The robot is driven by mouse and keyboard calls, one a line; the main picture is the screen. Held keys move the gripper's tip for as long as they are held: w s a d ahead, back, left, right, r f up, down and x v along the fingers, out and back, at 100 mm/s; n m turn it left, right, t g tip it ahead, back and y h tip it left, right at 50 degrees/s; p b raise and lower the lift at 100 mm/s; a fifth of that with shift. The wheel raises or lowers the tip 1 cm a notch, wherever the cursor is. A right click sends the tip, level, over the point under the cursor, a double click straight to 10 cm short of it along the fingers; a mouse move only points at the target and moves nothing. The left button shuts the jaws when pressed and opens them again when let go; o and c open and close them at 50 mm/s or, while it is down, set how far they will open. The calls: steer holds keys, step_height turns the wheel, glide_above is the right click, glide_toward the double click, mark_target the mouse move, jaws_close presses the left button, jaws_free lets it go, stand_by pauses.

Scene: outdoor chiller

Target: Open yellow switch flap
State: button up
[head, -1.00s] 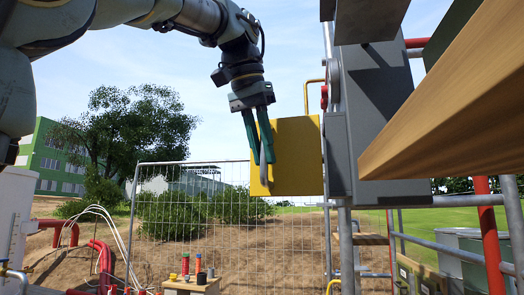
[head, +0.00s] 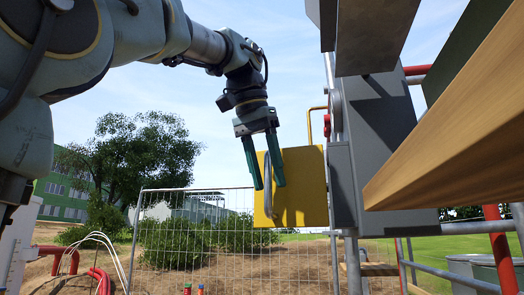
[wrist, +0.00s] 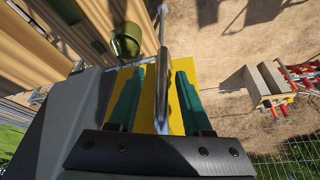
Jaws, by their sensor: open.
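The yellow switch flap (head: 300,188) stands out to the left of a grey box (head: 341,185) in the head view. It has a grey bar handle (head: 267,185) along its left part. My gripper (head: 264,187) is open at the flap, with its green fingers pointing down on either side of the handle. In the wrist view the handle (wrist: 161,90) runs between the two spread fingers, with a gap to each. The yellow flap (wrist: 150,78) shows behind and below them. Whether a finger touches the flap cannot be told.
A large grey cabinet (head: 385,150) is right of the flap. A wooden beam (head: 470,120) juts in from the right, close to the camera. A wire fence (head: 190,230) stands behind. Open air lies left of the flap.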

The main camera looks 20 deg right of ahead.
steer(key=p+v, duration=0.1)
steer(key=v, duration=0.8)
steer(key=shift+a+r, duration=0.15)
steer(key=shift+r, duration=0.05)
steer(key=shift+s, duration=0.2)
